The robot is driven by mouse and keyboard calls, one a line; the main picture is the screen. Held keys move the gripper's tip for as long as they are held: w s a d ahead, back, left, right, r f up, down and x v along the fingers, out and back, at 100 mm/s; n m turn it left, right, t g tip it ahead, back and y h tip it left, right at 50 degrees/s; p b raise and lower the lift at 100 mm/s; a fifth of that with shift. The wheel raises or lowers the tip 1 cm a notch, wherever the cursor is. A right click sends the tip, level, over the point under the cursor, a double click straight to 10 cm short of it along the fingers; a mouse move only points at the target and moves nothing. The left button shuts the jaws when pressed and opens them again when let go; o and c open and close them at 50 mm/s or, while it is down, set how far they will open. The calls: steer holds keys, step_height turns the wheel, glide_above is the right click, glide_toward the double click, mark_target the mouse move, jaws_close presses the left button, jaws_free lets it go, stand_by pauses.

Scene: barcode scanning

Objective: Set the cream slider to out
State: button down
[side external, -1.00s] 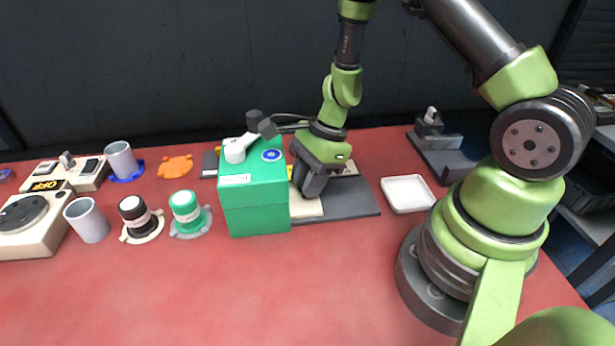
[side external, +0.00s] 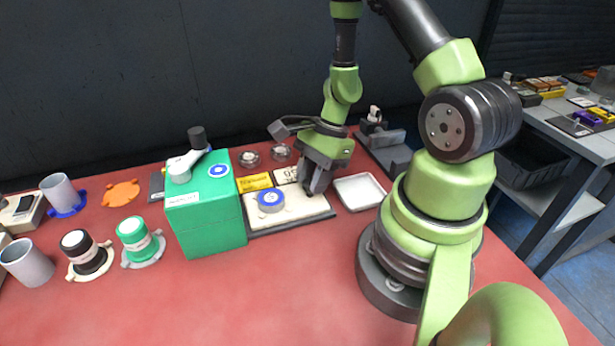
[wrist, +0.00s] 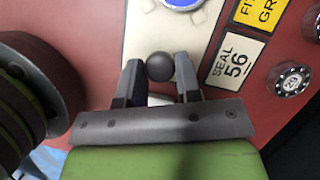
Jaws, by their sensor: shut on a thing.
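The cream slider (side external: 300,212) is a flat cream plate lying on a dark grey base (side external: 290,228), right of the green box. It covers nearly all the base, whose dark front edge still shows. A blue-topped disc (side external: 270,200) sits on its left part. My gripper (side external: 314,190) is over the slider's right end, close to the white tray. In the wrist view my gripper (wrist: 160,82) has its fingers on both sides of a dark round knob (wrist: 160,67), shut on it. The cream plate (wrist: 150,35) runs away beyond the knob. The knob's stem is hidden.
The green box (side external: 208,215) with a grey lever stands left of the slider. The white tray (side external: 360,193) is just right of my gripper. Labels (side external: 255,182) and round dials (side external: 249,158) lie behind. The red table in front is clear.

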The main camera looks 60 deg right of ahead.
steer(key=c, duration=0.8)
jaws_free()
steer(key=shift+s, duration=0.1)
steer(key=shift+d, duration=0.1)
steer(key=shift+v, duration=4.9)
steer(key=s+a+r+n+t, duration=0.1)
steer(key=a+r+n, duration=0.3)
steer(key=r+n, duration=0.2)
steer(key=s+a+r+n+t+h, duration=0.1)
steer(key=s+a+r+n+t, duration=0.1)
steer(key=a+r+n, duration=0.3)
steer(key=s+a+r+n+t+h, duration=0.1)
steer(key=s+a+r+n+t, duration=0.1)
steer(key=a+r+n, duration=0.3)
step_height(320, 180, up, 2)
steer(key=shift+r+n, duration=0.1)
steer(key=shift+n, duration=1.2)
